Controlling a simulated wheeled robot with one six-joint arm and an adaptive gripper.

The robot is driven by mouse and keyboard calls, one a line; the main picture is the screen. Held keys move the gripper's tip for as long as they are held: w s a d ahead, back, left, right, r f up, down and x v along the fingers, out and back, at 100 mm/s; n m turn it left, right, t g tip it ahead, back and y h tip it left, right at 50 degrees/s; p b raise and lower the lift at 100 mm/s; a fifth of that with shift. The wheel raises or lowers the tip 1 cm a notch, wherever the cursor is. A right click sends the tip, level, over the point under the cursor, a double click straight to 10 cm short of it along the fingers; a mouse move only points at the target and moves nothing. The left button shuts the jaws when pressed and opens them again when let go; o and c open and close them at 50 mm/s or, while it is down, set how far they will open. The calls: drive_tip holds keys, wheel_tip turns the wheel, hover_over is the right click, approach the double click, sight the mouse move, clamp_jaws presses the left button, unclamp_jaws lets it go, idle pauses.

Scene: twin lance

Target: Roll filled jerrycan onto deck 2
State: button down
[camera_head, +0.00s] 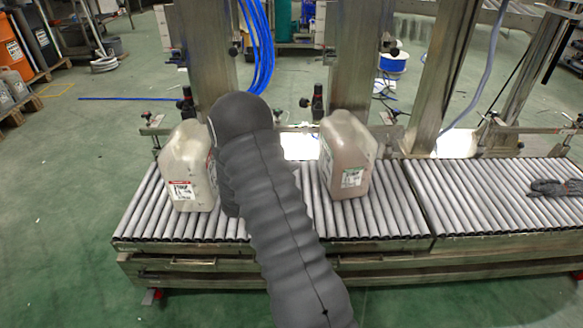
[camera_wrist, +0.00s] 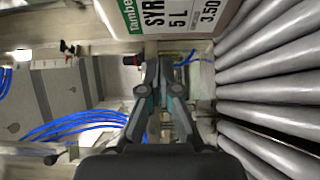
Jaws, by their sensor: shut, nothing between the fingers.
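Two jerrycans stand upright on the left roller section (camera_head: 396,212) in the head view. The left jerrycan (camera_head: 190,155) is pale with a red-topped label. The right jerrycan (camera_head: 345,150) is pinkish-beige with a green-edged label. My dark arm comes down between them and hides the gripper in the head view. In the wrist view my gripper (camera_wrist: 163,68) is shut and empty. A jerrycan with a green-banded label (camera_wrist: 185,14) is at the top of that view, just beyond the fingertips; its label matches the right jerrycan. I cannot tell whether the fingers touch it.
A second roller section (camera_head: 490,190) adjoins on the right, mostly clear, with dark gloves (camera_head: 557,188) at its right end. Steel posts (camera_head: 356,65) and valve fittings stand behind the rollers. Blue hoses (camera_head: 259,45) hang behind my arm. Rollers (camera_wrist: 270,90) fill the wrist view's right.

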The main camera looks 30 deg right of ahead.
approach(324, 153)
drive_tip(key=w+d, duration=0.3)
drive_tip(key=shift+s+d+r, duration=0.1)
drive_tip(key=shift+s+d, duration=0.1)
drive_tip(key=shift+d, duration=0.25)
drive_tip(key=shift+s+d, duration=0.2)
drive_tip(key=shift+d, duration=0.25)
drive_tip(key=shift+s+d, duration=0.45)
drive_tip(key=shift+d, duration=0.3)
